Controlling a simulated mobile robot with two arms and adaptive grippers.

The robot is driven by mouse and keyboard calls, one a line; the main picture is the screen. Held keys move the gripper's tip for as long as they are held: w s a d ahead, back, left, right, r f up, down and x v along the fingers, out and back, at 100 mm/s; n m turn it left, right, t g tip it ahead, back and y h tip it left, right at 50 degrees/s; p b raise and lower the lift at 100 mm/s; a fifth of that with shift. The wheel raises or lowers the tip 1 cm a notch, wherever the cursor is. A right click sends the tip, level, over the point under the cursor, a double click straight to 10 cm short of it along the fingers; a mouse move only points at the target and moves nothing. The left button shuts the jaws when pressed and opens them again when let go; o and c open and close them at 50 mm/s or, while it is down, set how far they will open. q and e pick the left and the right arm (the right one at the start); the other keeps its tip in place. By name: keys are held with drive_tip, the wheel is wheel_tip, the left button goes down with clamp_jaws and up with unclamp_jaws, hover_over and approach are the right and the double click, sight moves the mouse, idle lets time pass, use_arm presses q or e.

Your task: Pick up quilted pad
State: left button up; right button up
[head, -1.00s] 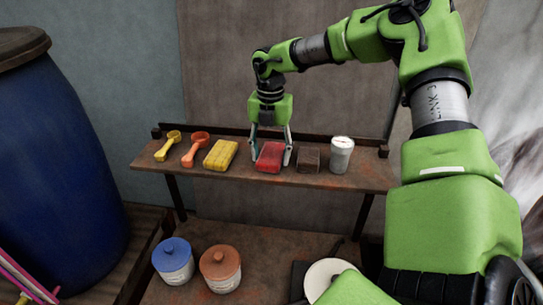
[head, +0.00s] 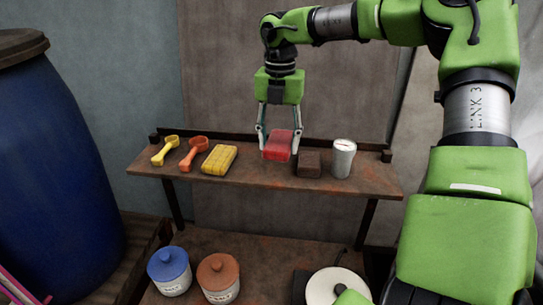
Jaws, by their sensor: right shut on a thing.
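My right gripper (head: 278,149) is shut on a red pad (head: 278,144), with one finger at each side of it. It holds the red pad a little above the shelf, near its back edge. A yellow pad (head: 219,159) with a grid-like, quilted-looking surface lies on the shelf to the left of the gripper. A dark brown block (head: 308,163) sits on the shelf just right of the red pad. The fine surface of the red pad is too small to make out. My left gripper is not in view.
The rusty shelf (head: 375,183) also holds a yellow scoop (head: 166,150), an orange scoop (head: 192,152) and a metal cup (head: 343,158). Below stand a blue-lidded jar (head: 170,270), a brown-lidded jar (head: 218,278) and a round white plate (head: 335,284). A blue barrel (head: 55,170) stands at left.

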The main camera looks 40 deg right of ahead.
drive_tip(key=s+a+r+b, duration=0.1)
drive_tip(key=s+r+b, duration=0.3)
drive_tip(key=s, duration=0.6)
drive_tip(key=shift+s+r, duration=0.35)
drive_tip(key=shift+r, duration=0.6)
drive_tip(key=shift+o, duration=1.1)
drive_tip(key=shift+c, duration=0.3)
